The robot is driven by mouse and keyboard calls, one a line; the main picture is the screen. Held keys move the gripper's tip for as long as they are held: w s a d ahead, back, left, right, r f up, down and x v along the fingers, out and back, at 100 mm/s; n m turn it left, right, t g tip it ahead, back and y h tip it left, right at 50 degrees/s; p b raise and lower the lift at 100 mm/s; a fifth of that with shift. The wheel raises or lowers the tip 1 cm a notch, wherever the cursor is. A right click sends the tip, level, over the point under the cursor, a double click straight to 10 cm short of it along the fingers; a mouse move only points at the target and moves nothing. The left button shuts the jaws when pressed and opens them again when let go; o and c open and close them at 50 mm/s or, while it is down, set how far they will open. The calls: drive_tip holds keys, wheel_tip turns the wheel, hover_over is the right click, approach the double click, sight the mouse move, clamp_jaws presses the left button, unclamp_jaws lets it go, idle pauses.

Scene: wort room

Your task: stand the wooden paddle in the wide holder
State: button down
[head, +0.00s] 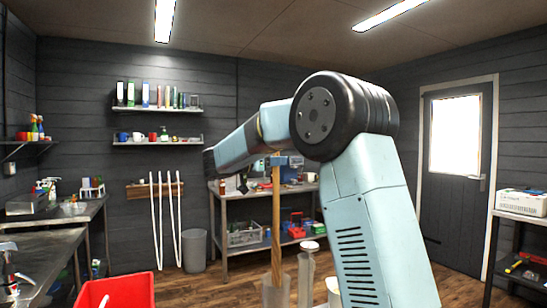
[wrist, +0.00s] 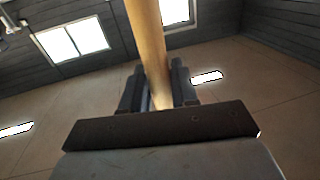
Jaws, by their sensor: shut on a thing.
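The wooden paddle (head: 276,215) hangs upright as a long brown shaft below my gripper (head: 277,161). In the wrist view the fingers of my gripper (wrist: 157,90) close on the paddle's shaft (wrist: 149,40) from both sides. A pale grey upright cylinder, which looks like the wide holder (head: 276,296), stands at the bottom centre of the head view. The paddle's lower part overlaps the holder's mouth in the picture. I cannot tell for sure how far inside it is. The paddle's lowest end is hidden or out of frame.
A slimmer grey cylinder with a pale top (head: 307,270) stands just right of the holder. A red bin (head: 116,291) is at the lower left. A shelf rack (head: 240,240) with bins stands behind. A steel sink counter (head: 45,245) runs along the left.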

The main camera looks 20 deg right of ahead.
wheel_tip(320, 180, down, 10)
drive_tip(key=shift+r, duration=0.2)
idle(1.0)
drive_tip(key=c, duration=0.8)
unclamp_jaws()
drive_tip(key=shift+a, duration=0.15)
drive_tip(key=v, duration=1.3)
drive_tip(key=shift+s+a+f, duration=0.15)
drive_tip(key=shift+s+a, duration=0.05)
drive_tip(key=shift+a, duration=0.05)
